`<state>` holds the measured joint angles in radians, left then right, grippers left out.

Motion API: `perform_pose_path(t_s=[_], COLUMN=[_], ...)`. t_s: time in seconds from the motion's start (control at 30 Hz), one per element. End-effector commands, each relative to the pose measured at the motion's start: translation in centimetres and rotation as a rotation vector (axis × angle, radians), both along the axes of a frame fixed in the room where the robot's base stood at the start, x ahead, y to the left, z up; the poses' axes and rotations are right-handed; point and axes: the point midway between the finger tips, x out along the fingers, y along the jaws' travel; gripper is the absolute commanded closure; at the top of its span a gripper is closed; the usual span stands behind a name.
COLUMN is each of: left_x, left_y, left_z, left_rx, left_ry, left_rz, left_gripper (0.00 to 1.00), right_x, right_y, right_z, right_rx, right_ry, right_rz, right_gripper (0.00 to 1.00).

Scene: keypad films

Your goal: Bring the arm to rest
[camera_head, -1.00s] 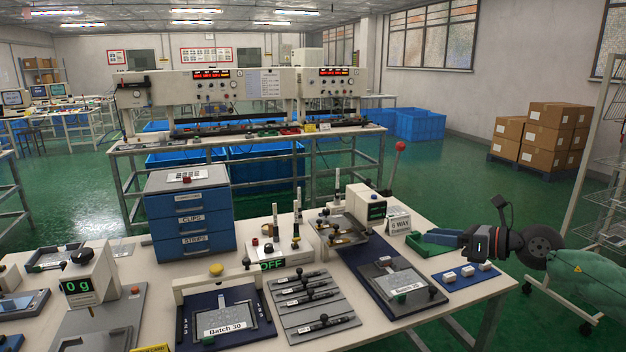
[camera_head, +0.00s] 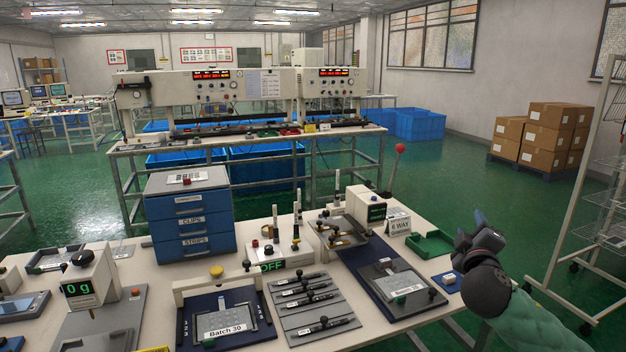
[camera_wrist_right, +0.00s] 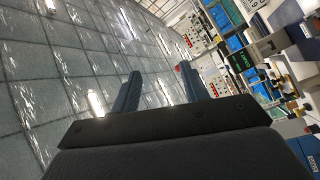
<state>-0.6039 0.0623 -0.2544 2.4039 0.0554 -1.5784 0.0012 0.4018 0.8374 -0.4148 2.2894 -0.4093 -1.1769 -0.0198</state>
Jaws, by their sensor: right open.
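My right gripper (camera_head: 467,226) is at the right end of the workbench in the head view, above the bench edge and pointing up and away. In the right wrist view its two blue fingers (camera_wrist_right: 160,88) stand apart with nothing between them. The wrist camera looks toward the ceiling, with the bench off to the right. My right forearm comes in from the lower right. My left gripper is not in view.
A wire rack (camera_head: 600,200) stands right. Open floor (camera_head: 450,170) lies behind.

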Motion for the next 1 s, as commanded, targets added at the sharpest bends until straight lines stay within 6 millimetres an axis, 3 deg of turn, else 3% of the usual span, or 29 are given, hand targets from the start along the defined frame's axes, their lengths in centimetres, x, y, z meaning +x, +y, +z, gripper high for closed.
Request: perform_pose_path(t_s=[0.03,0.2,0.4,0.6,1.0], left_x=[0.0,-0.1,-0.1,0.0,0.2], left_y=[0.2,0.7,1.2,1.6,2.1], left_z=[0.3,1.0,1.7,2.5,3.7], left_rx=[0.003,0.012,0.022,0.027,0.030], left_ry=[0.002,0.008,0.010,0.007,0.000], left_rz=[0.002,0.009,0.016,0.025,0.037], left_gripper=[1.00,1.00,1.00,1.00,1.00], right_x=[-0.8,-4.4,-10.1,-15.9,-27.2], right_y=[0.6,3.0,7.2,11.6,17.8], right_z=[-2.9,-12.3,-21.1,-27.3,-35.8], right_rx=[0.083,0.320,0.519,0.682,0.948], right_ry=[0.078,0.348,0.619,0.807,1.036], right_rz=[-0.019,-0.075,-0.092,-0.066,-0.103], right_gripper=[0.55,0.55,0.55,0.55,0.55])
